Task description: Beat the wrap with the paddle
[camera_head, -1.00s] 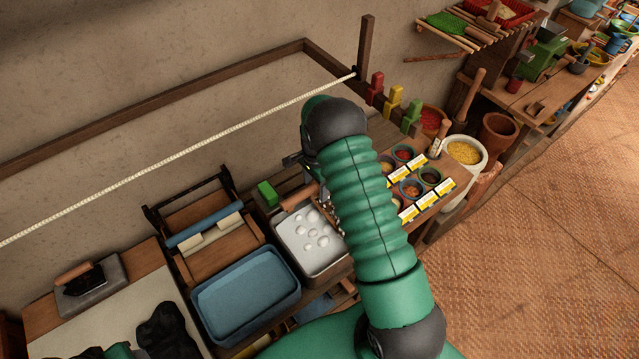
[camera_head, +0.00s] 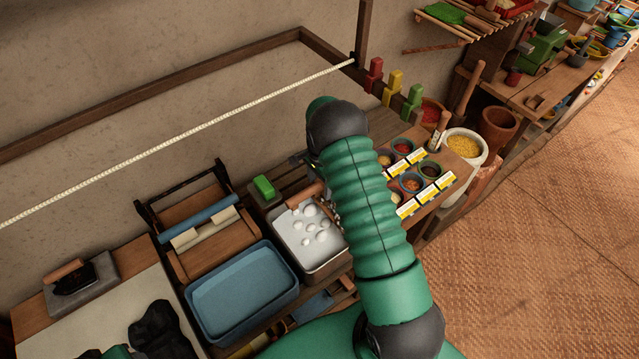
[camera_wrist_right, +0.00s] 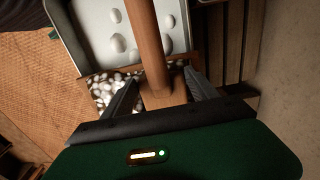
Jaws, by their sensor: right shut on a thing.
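My right gripper (camera_wrist_right: 160,80) is shut on the wooden handle of the paddle (camera_wrist_right: 147,38), which runs away over the tray in the right wrist view. In the head view my arm covers most of this gripper; a short brown piece of the paddle (camera_head: 306,195) shows at the back of the grey tray (camera_head: 323,266). White rounded lumps (camera_head: 311,224) lie in the tray. I cannot pick out the wrap for certain. Dark shapes (camera_head: 160,332) with a bit of green show at the lower left; I cannot tell whether they are my left gripper.
A blue basin (camera_head: 240,308) and a wooden frame with blue and cream rollers (camera_head: 203,212) stand left of the tray. A green block (camera_head: 264,187) is behind it. Small bowls (camera_head: 411,185) with yellow-white cards stand right of my arm. A rope (camera_head: 180,142) crosses above.

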